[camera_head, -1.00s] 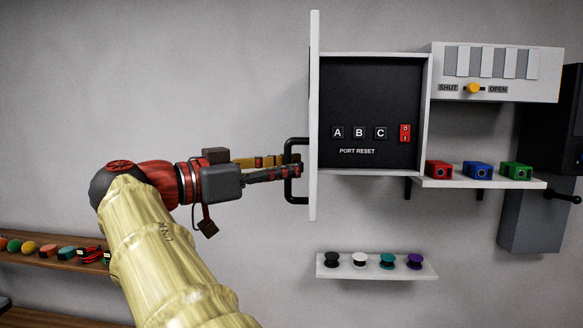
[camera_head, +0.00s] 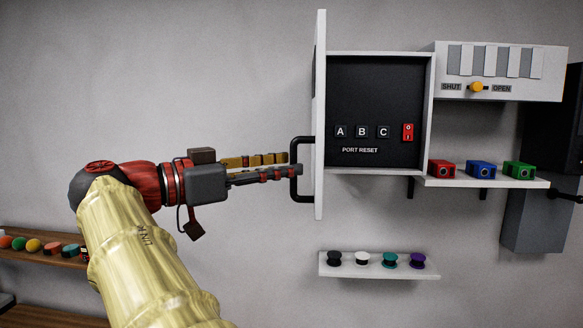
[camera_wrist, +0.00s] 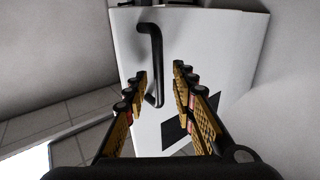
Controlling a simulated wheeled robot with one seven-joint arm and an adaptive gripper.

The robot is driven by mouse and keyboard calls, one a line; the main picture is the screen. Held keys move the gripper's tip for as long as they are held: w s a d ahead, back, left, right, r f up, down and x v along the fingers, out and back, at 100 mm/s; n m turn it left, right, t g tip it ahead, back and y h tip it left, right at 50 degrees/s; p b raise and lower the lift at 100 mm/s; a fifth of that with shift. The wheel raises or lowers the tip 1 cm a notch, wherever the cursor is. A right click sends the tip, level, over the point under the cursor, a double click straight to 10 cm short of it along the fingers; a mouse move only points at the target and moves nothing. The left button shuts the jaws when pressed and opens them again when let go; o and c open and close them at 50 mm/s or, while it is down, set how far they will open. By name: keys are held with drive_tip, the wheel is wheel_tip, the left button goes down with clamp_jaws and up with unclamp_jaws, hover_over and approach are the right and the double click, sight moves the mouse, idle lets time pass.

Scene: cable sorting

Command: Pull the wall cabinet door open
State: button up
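The white cabinet door (camera_head: 320,100) stands swung out, seen nearly edge-on, with the cabinet interior (camera_head: 375,90) exposed to its right. Its black bar handle (camera_head: 293,185) is on the door's left face. My gripper (camera_head: 294,164) is at the handle from the left, its fingertips close to the bar. In the wrist view my gripper (camera_wrist: 160,76) has its fingers spread apart. The handle (camera_wrist: 155,50) shows there between the fingertips, nearer the left one. Nothing is pinched; whether a finger touches the bar I cannot tell.
Inside the cabinet are A, B, C buttons and a red switch (camera_head: 408,132). A shelf with red, blue and green blocks (camera_head: 481,170) is at the right. A small shelf with several knobs (camera_head: 372,272) is below. The wall left of the door is clear above my arm.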

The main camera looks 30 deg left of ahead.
drive_tip(key=v, duration=0.9)
drive_tip(key=shift+s, duration=0.2)
drive_tip(key=shift+a, duration=0.1)
